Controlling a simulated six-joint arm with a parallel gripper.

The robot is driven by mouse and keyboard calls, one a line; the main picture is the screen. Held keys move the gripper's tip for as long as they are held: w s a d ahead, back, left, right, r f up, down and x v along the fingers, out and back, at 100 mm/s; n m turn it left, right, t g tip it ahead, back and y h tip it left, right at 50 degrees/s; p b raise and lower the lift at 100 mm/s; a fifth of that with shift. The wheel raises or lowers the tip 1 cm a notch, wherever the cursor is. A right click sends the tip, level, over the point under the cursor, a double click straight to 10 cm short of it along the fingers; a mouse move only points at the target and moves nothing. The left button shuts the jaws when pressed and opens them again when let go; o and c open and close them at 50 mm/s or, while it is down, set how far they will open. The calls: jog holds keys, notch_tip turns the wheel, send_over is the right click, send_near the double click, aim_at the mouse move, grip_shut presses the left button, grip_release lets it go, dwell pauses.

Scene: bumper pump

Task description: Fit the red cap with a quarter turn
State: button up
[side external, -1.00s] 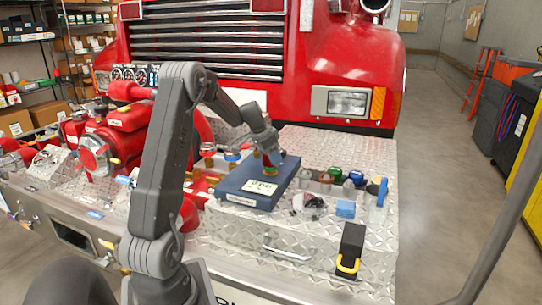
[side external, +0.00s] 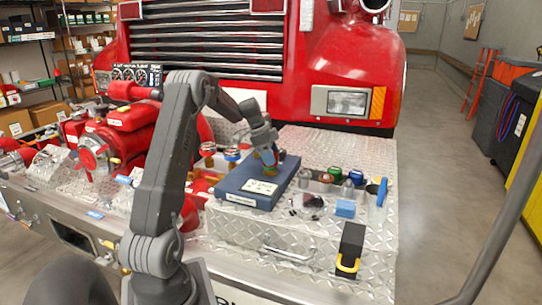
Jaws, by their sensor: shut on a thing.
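My gripper (side external: 270,165) is shut and points down over the dark blue box (side external: 236,187) with white labels. A small reddish piece with some green shows at its fingertips (side external: 270,171); it looks like the red cap, but the fingers hide most of it. I cannot tell whether it touches the box top. Another small reddish cap-like piece (side external: 326,179) sits in the row to the right of the box.
A blue block (side external: 345,208), a blue-handled tool (side external: 382,190) and a black block with a yellow loop (side external: 351,248) are at the right. The red pump (side external: 115,135) is at the left.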

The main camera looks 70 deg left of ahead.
jog(key=o, duration=0.7)
jog(key=shift+s+a+r, duration=0.1)
jog(key=shift+a+r, duration=0.1)
jog(key=shift+a, duration=0.25)
jog(key=shift+c, duration=0.2)
jog(key=o, duration=0.7)
jog(key=shift+d+f, duration=0.15)
jog(key=shift+d, duration=0.1)
jog(key=shift+c, duration=0.2)
jog(key=shift+r, duration=3.55)
